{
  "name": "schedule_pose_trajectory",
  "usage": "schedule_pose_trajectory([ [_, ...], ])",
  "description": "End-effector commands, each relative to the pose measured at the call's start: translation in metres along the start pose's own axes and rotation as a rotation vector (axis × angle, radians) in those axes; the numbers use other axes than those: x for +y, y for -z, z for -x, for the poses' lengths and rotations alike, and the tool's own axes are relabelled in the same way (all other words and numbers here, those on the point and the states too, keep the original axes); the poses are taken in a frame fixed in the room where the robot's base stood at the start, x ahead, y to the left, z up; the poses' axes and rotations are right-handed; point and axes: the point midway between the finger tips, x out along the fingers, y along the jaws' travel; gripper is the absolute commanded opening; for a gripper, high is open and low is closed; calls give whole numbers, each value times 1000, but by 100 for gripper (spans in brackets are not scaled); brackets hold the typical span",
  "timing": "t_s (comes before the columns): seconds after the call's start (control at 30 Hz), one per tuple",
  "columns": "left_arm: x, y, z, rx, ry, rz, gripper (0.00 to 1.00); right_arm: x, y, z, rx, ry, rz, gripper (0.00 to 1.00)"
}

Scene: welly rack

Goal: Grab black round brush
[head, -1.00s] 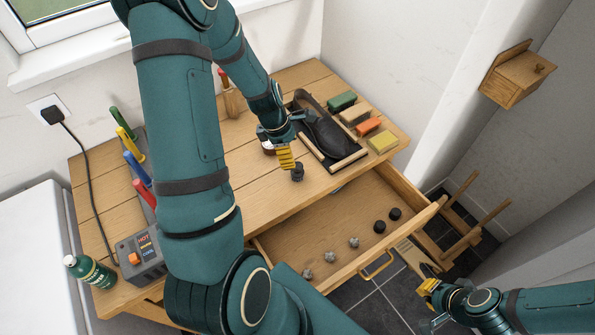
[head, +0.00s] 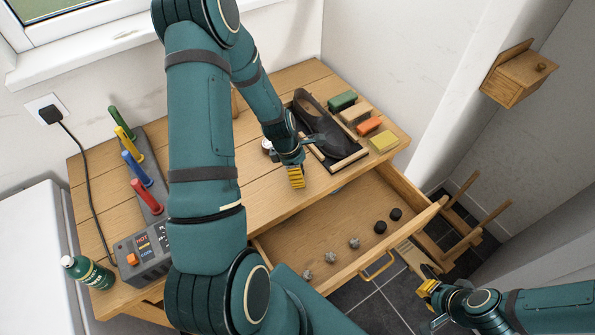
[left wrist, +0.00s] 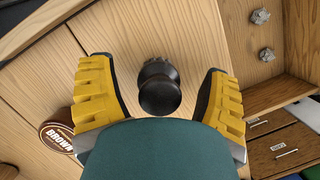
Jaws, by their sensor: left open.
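The black round brush (left wrist: 159,88) stands on the wooden bench top in the left wrist view, its round dark knob facing the camera. My left gripper (left wrist: 158,100) is open, with one yellow finger on each side of the brush and a gap to both. In the head view my left gripper (head: 296,177) is low over the bench near the drawer, and it hides the brush there. My right gripper (head: 429,291) is at the lower right, away from the bench; whether it is open is unclear.
A tin marked BROWN (left wrist: 57,135) lies beside the left finger. A dark shoe (head: 318,125) sits in a tray behind the gripper, near several coloured blocks (head: 368,126). The open drawer (head: 325,242) holds small grey and black pieces. A heater box (head: 142,255) stands left.

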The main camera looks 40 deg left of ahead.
Motion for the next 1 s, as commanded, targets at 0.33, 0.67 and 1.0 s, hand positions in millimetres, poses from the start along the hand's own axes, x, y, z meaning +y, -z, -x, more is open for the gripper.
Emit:
schedule_pose_trajectory([
  [0.33, 0, 0, 0, 0, 1, 0, 9, 0, 0, 0, 0, 0, 0, 0],
  [0.67, 0, -1, 6, 1, 0, -1, 8, 0, 0, 1, 0, 0, 0, 0],
  [1.0, 1, -19, 65, 0, -4, -4, 8, -3, 1, 10, 0, 2, 0, 0],
])
